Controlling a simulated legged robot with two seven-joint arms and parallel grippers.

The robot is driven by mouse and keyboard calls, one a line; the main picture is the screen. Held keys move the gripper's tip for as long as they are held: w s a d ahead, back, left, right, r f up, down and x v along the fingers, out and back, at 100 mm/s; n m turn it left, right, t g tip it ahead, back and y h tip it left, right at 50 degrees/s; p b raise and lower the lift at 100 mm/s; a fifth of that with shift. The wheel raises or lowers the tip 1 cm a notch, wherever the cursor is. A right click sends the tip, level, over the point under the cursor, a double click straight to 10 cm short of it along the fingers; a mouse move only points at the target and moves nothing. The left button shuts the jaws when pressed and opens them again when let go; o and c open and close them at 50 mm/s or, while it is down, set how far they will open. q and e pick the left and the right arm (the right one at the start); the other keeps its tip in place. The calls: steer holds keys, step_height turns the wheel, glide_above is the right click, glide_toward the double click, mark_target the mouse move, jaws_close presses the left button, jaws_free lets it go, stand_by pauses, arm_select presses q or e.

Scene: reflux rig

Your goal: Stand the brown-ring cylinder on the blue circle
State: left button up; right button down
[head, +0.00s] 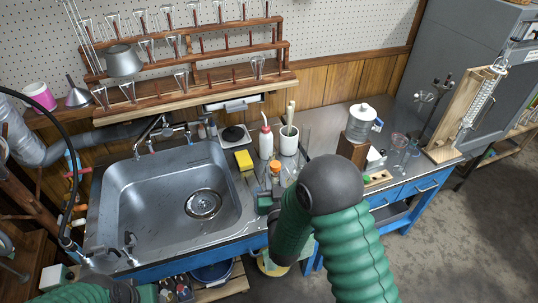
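I cannot pick out the brown-ring cylinder for certain. Several clear glass vessels (399,141) stand on the right part of the counter, too small to show a ring colour. A thin clear upright piece (306,139) stands right of the white pot. The blue circle does not show; my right arm covers part of the counter front. My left arm shows only as a green sleeve at the bottom left edge, with no gripper clearly seen.
A steel sink (168,203) fills the left of the counter. Near it are a yellow sponge (244,160), a red-capped bottle (266,142), a white pot (289,141) and an orange-topped bottle (275,169).

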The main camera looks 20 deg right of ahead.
steer(key=s+f+n+y, duration=0.2)
steer(key=s+f+y, duration=0.2)
steer(key=s+f, duration=0.3)
steer(key=shift+s+n, duration=0.3)
steer(key=shift+s, duration=0.7)
